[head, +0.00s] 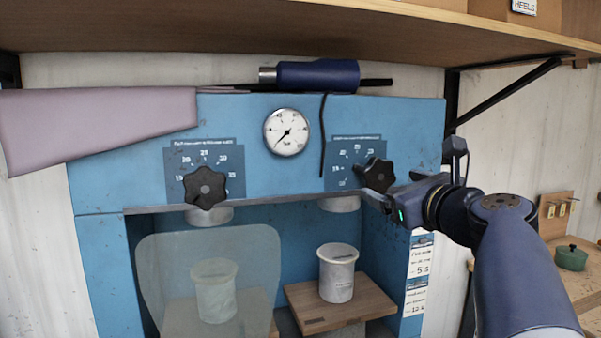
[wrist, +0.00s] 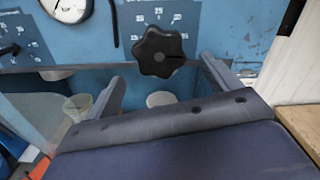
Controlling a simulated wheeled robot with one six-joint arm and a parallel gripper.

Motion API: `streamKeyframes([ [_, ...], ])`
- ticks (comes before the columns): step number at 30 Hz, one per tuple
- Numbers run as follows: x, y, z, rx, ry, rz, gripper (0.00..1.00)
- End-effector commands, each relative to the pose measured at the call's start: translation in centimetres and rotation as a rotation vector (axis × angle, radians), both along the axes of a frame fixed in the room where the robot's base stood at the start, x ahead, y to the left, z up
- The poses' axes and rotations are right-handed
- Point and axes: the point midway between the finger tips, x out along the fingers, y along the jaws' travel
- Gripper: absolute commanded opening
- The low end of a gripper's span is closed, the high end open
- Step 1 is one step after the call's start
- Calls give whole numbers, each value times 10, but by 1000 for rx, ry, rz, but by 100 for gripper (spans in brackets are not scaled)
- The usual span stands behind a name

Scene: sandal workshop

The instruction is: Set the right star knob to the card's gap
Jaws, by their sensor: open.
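The right star knob (head: 376,174), black and lobed, sits on the blue press front over a dial plate (head: 343,152) with printed numbers. In the wrist view the knob (wrist: 160,52) stands just beyond the fingertips, between them in the picture. My gripper (wrist: 163,72) is open and empty; in the head view my gripper (head: 385,197) is just below and right of the knob. Whether it touches the knob I cannot tell. Two printed cards, an upper one (head: 421,255) and a lower one (head: 415,297), hang on the right post; their print is too small to read surely.
A left star knob (head: 205,187) and a round gauge (head: 287,132) are on the same front. A pale cup (head: 338,272) stands on a wooden block (head: 372,298) below. A translucent shield (head: 257,255) covers the left bay. A shelf (head: 250,35) overhangs the press.

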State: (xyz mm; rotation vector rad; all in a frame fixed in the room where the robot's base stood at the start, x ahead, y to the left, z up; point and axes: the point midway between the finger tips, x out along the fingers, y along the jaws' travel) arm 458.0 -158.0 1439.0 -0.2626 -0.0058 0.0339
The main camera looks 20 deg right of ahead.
Motion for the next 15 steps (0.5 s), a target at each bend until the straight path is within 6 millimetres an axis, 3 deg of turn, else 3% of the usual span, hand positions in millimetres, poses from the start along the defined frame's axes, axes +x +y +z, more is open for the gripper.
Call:
streamKeyframes([
  [9, 61, 3, 1, 2, 3, 3, 84],
  [15, 79, 3, 0, 1, 1, 1, 84],
])
